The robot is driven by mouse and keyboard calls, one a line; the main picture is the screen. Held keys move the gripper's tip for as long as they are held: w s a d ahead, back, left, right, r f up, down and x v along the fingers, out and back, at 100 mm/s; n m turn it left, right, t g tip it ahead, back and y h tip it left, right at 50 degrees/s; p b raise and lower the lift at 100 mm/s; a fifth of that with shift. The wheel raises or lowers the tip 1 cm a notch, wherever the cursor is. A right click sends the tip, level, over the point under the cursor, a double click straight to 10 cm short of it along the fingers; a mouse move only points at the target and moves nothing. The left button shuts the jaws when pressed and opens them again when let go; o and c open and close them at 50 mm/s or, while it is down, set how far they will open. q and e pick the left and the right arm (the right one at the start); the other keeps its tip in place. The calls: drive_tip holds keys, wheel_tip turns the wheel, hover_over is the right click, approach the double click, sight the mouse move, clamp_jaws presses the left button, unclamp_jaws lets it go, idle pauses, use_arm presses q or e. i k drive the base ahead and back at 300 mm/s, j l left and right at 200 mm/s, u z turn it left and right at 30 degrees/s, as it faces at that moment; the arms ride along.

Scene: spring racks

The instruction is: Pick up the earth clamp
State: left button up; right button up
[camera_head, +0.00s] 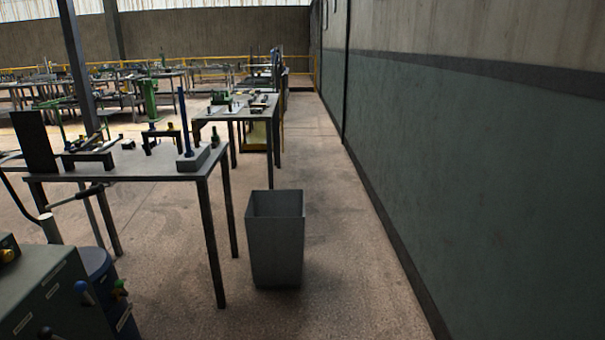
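I cannot make out the earth clamp for certain in the head view. A near metal table (150,172) at the left carries several tools and metal parts, too small to name surely. A dark rod-like handle (75,197) shows at the table's front edge, with a dark cable at its left; I cannot tell what it is. Neither of my grippers is in view.
A grey open bin (275,245) stands on the floor right of the near table. A grey-green machine box (45,295) with knobs fills the lower left. More tables stand behind. A long green wall (480,180) bounds the right; the floor (345,290) beside it is clear.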

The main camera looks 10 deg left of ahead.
sight(214, 137)
drive_tip(key=i+u, duration=0.25)
drive_tip(key=i, duration=0.4)
drive_tip(key=i+l+u, duration=0.2)
drive_tip(key=i, duration=0.5)
drive_tip(key=i+u, duration=0.5)
drive_tip(key=i+l+u, duration=0.3)
drive_tip(key=u, duration=0.15)
drive_tip(key=i, duration=0.1)
